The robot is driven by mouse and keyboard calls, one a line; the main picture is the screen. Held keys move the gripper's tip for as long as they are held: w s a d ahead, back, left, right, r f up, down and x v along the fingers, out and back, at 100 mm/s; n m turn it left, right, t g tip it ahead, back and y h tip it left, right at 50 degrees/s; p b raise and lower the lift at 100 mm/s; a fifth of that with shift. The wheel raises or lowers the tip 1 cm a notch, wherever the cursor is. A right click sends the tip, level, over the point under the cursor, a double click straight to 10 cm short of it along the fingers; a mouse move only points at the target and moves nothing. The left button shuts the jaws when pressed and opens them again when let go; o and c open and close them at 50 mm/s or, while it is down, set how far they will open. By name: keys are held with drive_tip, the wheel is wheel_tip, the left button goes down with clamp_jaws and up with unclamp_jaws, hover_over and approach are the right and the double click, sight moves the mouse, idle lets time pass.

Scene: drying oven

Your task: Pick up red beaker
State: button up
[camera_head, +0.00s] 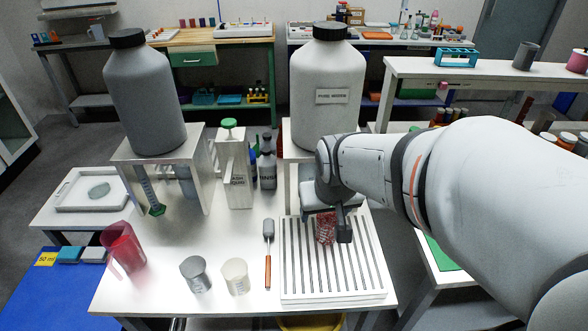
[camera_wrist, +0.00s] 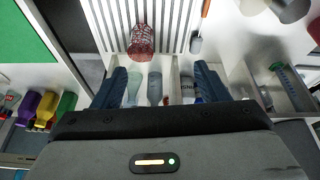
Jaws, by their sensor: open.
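A small red speckled beaker (camera_head: 326,228) stands on a white slatted rack (camera_head: 372,285) at the right of the table. It also shows in the wrist view (camera_wrist: 142,40), just beyond my fingertips and a little left of their middle. My gripper (camera_wrist: 160,78) is open and empty, its two dark blue fingers apart. In the head view my gripper (camera_head: 328,214) is right at the beaker and hides its upper part; I cannot tell there whether they touch. A larger red see-through beaker (camera_head: 122,248) is at the table's left, away from my gripper.
A grey cup (camera_head: 195,274), a cream cup (camera_head: 235,276) and an orange-handled tool (camera_head: 268,260) are left of the rack. The table's middle is mostly clear.

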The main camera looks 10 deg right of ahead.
sight(326, 222)
drive_tip(key=o, duration=0.4)
drive_tip(key=w+d+f+t+b, duration=0.1)
drive_tip(key=w+d+f+b, duration=0.1)
drive_tip(key=w+f, duration=0.4)
drive_tip(key=w+d+f+m+t+b, duration=0.1)
drive_tip(key=w+d+f+b, duration=0.2)
drive_tip(key=f, duration=0.9)
drive_tip(key=w+d, duration=0.1)
drive_tip(key=w, duration=0.2)
drive_tip(key=shift+d+f+h+b, duration=0.3)
drive_tip(key=shift+d+h+b, duration=0.05)
drive_tip(key=shift+h, duration=0.05)
drive_tip(key=shift+w+d+x, duration=0.1)
drive_tip(key=shift+d+x, duration=0.05)
drive_tip(key=shift+x, duration=1.8)
drive_tip(key=shift+w+d+x, duration=0.1)
drive_tip(key=shift+d+x, duration=0.05)
drive_tip(key=shift+x, duration=1.75)
